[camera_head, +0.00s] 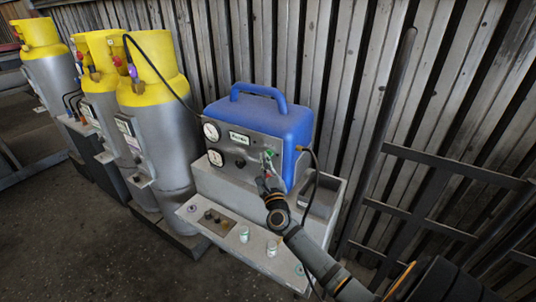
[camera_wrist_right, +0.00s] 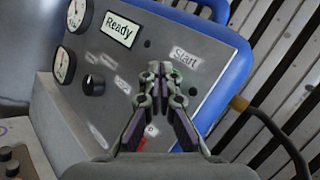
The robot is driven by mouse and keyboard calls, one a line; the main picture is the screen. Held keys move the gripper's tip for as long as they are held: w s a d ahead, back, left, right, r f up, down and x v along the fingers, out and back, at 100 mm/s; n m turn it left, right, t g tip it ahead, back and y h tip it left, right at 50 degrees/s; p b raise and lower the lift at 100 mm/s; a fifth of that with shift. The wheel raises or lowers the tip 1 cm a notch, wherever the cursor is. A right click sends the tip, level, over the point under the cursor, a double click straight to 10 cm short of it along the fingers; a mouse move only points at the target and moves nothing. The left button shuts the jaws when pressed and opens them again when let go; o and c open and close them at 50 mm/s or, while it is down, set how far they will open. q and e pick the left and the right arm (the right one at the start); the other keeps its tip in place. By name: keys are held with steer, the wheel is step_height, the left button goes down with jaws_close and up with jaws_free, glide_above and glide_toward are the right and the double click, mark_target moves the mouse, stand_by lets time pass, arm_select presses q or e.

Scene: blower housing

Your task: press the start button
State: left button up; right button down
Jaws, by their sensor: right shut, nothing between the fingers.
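The blue machine (camera_head: 295,125) has a grey front panel, which also shows in the right wrist view (camera_wrist_right: 105,75). A "Start" label (camera_wrist_right: 185,57) is on the panel, up and to the right of my fingertips. A small green spot (camera_head: 268,153) shows near my fingertips in the head view; I cannot tell for sure that it is the start button. My right gripper (camera_wrist_right: 160,70) is shut and empty, with its tips in front of the panel. It also shows in the head view (camera_head: 267,165). Contact cannot be told. My left gripper is not in view.
The panel display (camera_wrist_right: 119,29) reads "Ready". Two gauges (camera_head: 211,130) and a black knob (camera_wrist_right: 93,82) are to the left. The machine stands on a grey bench (camera_head: 210,182) with small jars (camera_head: 244,234). Yellow-topped cylinders (camera_head: 155,130) stand left; a metal rail (camera_head: 420,205) is right.

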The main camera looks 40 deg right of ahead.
steer(key=shift+w+d, duration=0.15)
steer(key=shift+d, duration=0.2)
stand_by(0.3)
steer(key=shift+a, duration=0.45)
steer(key=shift+s, duration=0.2)
steer(key=s+a, duration=0.2)
steer(key=a, duration=0.3)
steer(key=shift+a, duration=0.3)
steer(key=shift+s, duration=0.1)
stand_by(0.5)
